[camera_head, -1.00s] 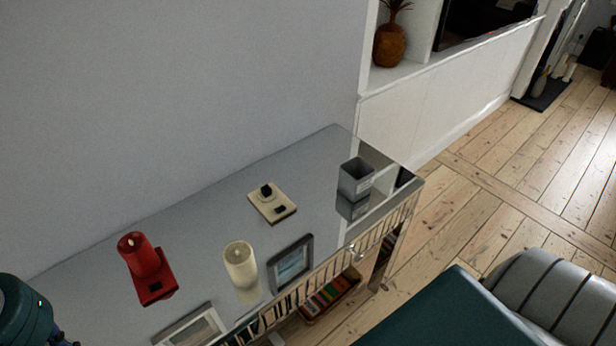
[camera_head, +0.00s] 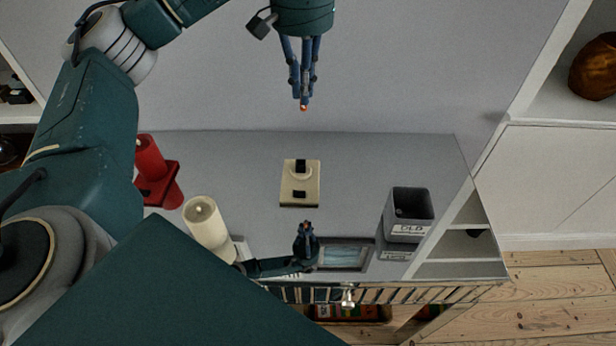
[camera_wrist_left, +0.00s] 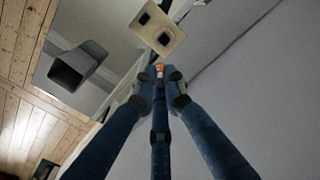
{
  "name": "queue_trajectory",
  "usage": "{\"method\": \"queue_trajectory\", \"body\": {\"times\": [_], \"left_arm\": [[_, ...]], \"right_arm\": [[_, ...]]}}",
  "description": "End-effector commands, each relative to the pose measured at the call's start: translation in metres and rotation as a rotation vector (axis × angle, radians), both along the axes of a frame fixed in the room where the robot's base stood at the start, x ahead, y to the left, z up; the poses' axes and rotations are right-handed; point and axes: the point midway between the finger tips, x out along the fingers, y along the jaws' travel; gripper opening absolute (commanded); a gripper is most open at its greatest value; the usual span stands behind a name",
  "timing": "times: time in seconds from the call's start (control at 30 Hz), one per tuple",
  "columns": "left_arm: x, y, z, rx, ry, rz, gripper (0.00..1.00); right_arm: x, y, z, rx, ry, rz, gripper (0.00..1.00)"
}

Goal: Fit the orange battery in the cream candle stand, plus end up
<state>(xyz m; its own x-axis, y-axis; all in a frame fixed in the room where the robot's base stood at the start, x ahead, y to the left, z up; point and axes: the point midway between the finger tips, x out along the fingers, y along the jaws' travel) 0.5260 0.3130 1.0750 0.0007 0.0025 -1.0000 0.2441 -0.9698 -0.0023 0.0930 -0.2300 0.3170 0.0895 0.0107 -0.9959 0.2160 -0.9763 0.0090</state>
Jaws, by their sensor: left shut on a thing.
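The cream candle stand (camera_head: 287,190) lies on the glossy grey tabletop, with two dark features on its top, one in a raised round part. It also shows in the left wrist view (camera_wrist_left: 174,48). My left gripper (camera_head: 303,98) hangs above and behind the stand, fingers pointing down, shut on the small orange battery (camera_head: 304,107). In the left wrist view the battery (camera_wrist_left: 159,69) sticks out past the fingertips, apart from the stand. Its plus end cannot be made out. The fingers hide most of it. My right gripper is not in view.
A cream candle (camera_head: 207,225) stands left of the stand, a red candle (camera_head: 149,155) on a red stand (camera_head: 160,185) further left. A grey labelled bin (camera_head: 409,212) is at the right. A wall stands behind.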

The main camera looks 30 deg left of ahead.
Motion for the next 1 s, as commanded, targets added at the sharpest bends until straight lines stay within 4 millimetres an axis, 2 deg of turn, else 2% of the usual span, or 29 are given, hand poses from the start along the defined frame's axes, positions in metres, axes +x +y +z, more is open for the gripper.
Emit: {"method": "queue_trajectory", "body": {"times": [0.03, 0.17, 0.5, 0.7, 0.87, 1.0], "left_arm": [[0.003, 0.005, 0.000, 0.000, -0.002, 0.009, 0.00], [0.005, 0.011, -0.011, 0.003, 0.004, 0.017, 0.00], [0.004, 0.011, -0.098, 0.002, 0.007, 0.017, 0.00], [0.004, 0.010, -0.139, 0.002, 0.004, 0.016, 0.00], [0.005, 0.010, -0.153, 0.002, 0.001, 0.017, 0.00], [0.004, 0.010, -0.172, 0.003, 0.004, 0.017, 0.00]], "right_arm": [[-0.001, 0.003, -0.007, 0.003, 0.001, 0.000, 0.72], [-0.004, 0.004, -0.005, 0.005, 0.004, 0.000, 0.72], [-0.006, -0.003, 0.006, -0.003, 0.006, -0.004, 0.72], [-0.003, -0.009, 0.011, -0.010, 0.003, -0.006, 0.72], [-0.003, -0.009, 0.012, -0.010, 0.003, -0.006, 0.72], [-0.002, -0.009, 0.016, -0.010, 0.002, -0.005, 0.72]]}}
